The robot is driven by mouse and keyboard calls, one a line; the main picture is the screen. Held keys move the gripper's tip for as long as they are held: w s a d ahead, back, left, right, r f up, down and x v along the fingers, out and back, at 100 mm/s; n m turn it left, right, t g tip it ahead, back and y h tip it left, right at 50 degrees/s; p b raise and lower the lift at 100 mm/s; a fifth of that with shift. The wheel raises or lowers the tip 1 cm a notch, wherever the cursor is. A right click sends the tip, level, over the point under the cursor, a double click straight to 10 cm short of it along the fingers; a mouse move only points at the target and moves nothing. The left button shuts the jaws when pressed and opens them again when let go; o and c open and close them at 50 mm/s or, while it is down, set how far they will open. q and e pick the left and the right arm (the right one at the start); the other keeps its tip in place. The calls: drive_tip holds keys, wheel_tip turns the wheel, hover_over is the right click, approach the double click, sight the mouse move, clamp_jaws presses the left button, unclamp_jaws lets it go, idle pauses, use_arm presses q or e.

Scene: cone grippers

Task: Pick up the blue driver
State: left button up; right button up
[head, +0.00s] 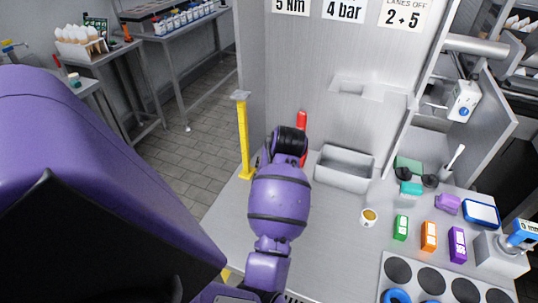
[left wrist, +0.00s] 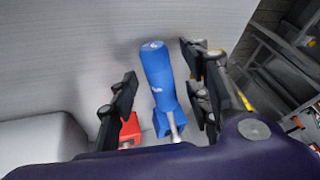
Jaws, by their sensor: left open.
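The blue driver (left wrist: 158,85) shows in the left wrist view, its handle upright and leaning slightly, with a metal shaft below. My left gripper (left wrist: 162,70) is open, with one dark finger on each side of the driver's handle. The handle appears between the fingers; I cannot tell whether either touches it. In the head view my left arm reaches toward the back wall, and its purple wrist hides the fingers and the blue driver. My right gripper is in neither view.
A red handle (head: 302,122) stands just beyond my wrist; a red part (left wrist: 130,130) shows left of the driver. A grey bin (head: 345,168) lies to the right, a yellow post (head: 243,140) to the left. A cup (head: 369,217) and several small boxes sit further right.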

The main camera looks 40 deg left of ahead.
use_arm(q)
clamp_jaws()
idle(0.3)
drive_tip(key=shift+w+r, duration=0.1)
drive_tip(key=shift+r, duration=0.05)
